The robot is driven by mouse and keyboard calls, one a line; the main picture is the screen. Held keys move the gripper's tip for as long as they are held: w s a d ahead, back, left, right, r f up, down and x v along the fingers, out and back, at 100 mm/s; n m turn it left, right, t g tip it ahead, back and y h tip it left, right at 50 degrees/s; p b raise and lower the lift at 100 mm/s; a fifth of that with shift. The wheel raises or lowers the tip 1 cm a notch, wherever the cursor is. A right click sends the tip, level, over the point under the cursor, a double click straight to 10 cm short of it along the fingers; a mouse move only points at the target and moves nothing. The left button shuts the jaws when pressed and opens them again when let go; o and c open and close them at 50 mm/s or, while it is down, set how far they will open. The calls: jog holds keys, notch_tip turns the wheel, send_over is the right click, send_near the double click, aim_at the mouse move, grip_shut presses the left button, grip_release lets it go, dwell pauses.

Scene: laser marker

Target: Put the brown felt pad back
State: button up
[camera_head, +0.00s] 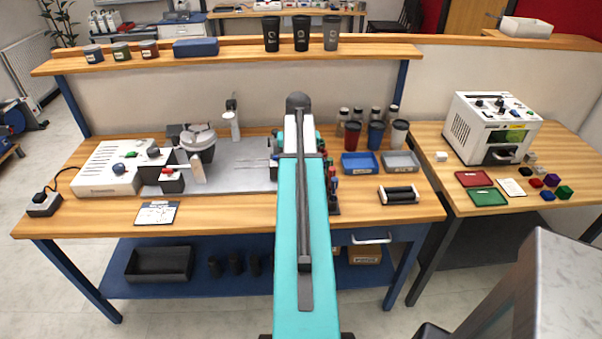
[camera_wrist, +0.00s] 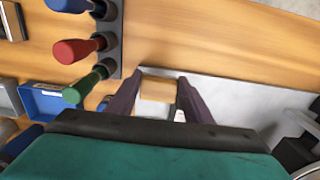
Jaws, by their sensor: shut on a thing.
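In the wrist view my gripper (camera_wrist: 157,97) is shut on a small tan-brown block-like piece, which I take for the brown felt pad (camera_wrist: 157,88). The pad sits between the two dark fingers, above the edge of a grey plate (camera_wrist: 235,97) on the wooden bench. I cannot tell how high it is above the surface. In the head view my arm hides the gripper and the pad.
In the wrist view a rack with blue, red (camera_wrist: 72,50) and green-handled tools stands close on the left, beside a blue bin (camera_wrist: 50,102). In the head view a marking machine (camera_head: 198,140) stands on the plate's left. A white machine (camera_head: 490,125) stands on the right table.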

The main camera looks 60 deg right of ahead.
jog(key=shift+w+d, duration=0.3)
jog(key=shift+d, duration=0.55)
jog(key=shift+d, duration=0.1)
jog(key=shift+w+d, duration=0.1)
jog(key=shift+d, duration=0.15)
jog(key=shift+f+p, duration=0.85)
jog(key=shift+f, duration=1)
jog(key=shift+f, duration=0.15)
jog(key=o, duration=1.1)
jog(key=shift+r+b, duration=1.05)
jog(key=shift+r, duration=5.1)
